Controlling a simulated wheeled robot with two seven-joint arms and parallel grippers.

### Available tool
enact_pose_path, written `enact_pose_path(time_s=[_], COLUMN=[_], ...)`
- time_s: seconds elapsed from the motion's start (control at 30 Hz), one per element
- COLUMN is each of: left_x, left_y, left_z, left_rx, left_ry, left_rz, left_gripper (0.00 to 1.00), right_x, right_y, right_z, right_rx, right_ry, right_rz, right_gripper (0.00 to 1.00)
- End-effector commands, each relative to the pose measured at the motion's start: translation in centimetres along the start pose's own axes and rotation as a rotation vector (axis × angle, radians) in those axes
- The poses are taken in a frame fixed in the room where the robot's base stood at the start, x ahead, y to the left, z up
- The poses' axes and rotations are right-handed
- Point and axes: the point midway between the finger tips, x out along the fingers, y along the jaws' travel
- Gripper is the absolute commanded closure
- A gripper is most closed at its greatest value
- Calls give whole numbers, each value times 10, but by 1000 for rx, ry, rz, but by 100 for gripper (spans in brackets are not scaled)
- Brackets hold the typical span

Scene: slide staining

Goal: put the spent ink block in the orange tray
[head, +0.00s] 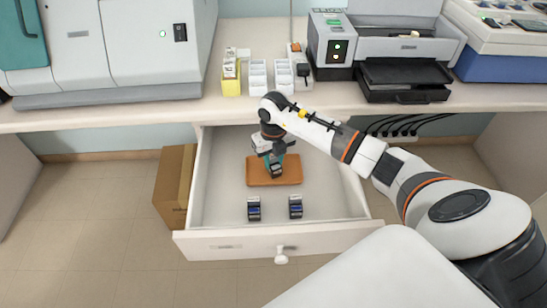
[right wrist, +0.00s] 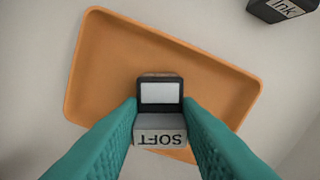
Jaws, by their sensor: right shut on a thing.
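The orange tray (head: 255,179) lies in the open drawer; it also fills much of the right wrist view (right wrist: 95,70). My right gripper (head: 274,162) reaches down over the tray. Its teal fingers (right wrist: 160,112) are shut on the sides of a small dark block (right wrist: 160,138) with a grey face lettered "SOFT" and a pale screen-like window. In the head view the block (head: 276,171) is within the tray's outline. I cannot tell whether it touches the tray floor. My left gripper is not in view.
Two dark blocks with blue parts, a left one (head: 254,209) and a right one (head: 295,207), stand at the drawer's front. One block lettered "Ink" (right wrist: 283,9) shows in the right wrist view. The drawer's walls (head: 205,180) surround the tray. A cardboard box (head: 174,185) stands left of the drawer.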

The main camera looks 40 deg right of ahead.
Motion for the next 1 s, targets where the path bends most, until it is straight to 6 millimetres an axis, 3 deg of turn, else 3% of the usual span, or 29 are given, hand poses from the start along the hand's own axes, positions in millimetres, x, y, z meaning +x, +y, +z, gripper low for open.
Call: enact_pose_path(time_s=[0.3, 0.33, 0.43, 0.77, 0.87, 1.0], left_x=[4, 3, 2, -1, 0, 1], left_y=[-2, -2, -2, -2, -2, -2], left_z=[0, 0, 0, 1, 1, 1], left_rx=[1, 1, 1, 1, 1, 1], left_ry=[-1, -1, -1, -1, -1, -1], left_rz=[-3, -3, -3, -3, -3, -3], left_gripper=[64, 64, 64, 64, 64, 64], right_x=[4, 2, 2, -2, -10, -37], right_y=[0, 0, 0, 0, 0, 0], right_z=[0, 0, 0, 0, -1, -2], right_rx=[0, 0, 0, 0, -2, -2], right_ry=[1, 1, 1, 1, 4, 6], right_rz=[0, -1, -1, -1, -1, 0], right_gripper=[92, 65, 48, 48, 48, 48])
